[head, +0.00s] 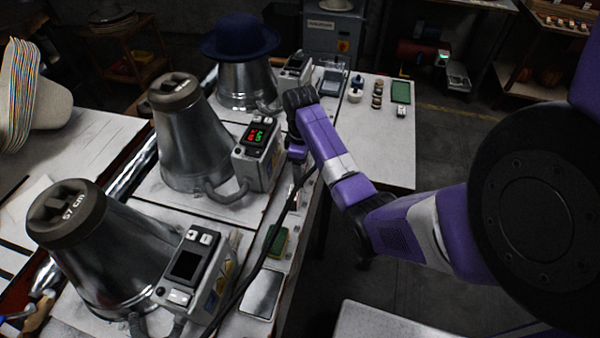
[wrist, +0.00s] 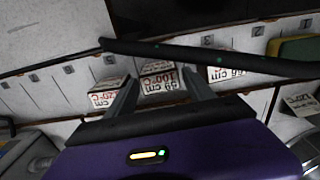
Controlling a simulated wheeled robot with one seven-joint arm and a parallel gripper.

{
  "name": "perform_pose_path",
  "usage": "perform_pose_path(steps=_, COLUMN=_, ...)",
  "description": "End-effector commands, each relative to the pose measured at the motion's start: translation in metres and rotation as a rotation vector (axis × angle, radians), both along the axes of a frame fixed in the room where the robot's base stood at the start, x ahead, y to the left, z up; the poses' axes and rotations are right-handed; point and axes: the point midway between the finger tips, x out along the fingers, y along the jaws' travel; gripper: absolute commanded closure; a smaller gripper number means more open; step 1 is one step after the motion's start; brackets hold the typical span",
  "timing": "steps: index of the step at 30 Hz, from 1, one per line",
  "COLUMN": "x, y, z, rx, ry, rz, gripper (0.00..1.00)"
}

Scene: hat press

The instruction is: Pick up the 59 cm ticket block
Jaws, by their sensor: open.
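Several small white ticket blocks with dark and red lettering sit along a pale strip in the wrist view. One is between my fingers (wrist: 160,76), a middle block (wrist: 158,86). A left block (wrist: 106,93) lies just outside the left finger, and a right block (wrist: 226,72) lies beyond the right finger. The lettering is tilted and blurred, so I cannot tell for certain which one reads 59 cm. My gripper is open, its fingers reaching to either side of the middle block.
A black cable (wrist: 210,60) crosses close to the blocks. Metal hat cones with control boxes (head: 258,155) stand left of my arm, one topped by a blue hat (head: 240,36). A green-and-yellow sponge (head: 275,241) and a grey plate (head: 262,294) lie along the bench edge.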

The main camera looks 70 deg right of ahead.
Motion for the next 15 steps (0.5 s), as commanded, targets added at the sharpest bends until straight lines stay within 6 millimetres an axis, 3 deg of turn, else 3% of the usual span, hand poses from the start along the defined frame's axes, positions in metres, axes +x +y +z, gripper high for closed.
perform_pose_path(steps=6, x=-0.001, y=0.000, z=-0.022, rx=0.000, ry=0.001, rz=0.000, gripper=0.38)
perform_pose_path(steps=13, x=0.000, y=0.000, z=-0.024, rx=-0.001, ry=-0.001, rz=0.000, gripper=0.38)
perform_pose_path(steps=15, x=0.000, y=0.000, z=-0.024, rx=-0.001, ry=-0.001, rz=0.000, gripper=0.48)
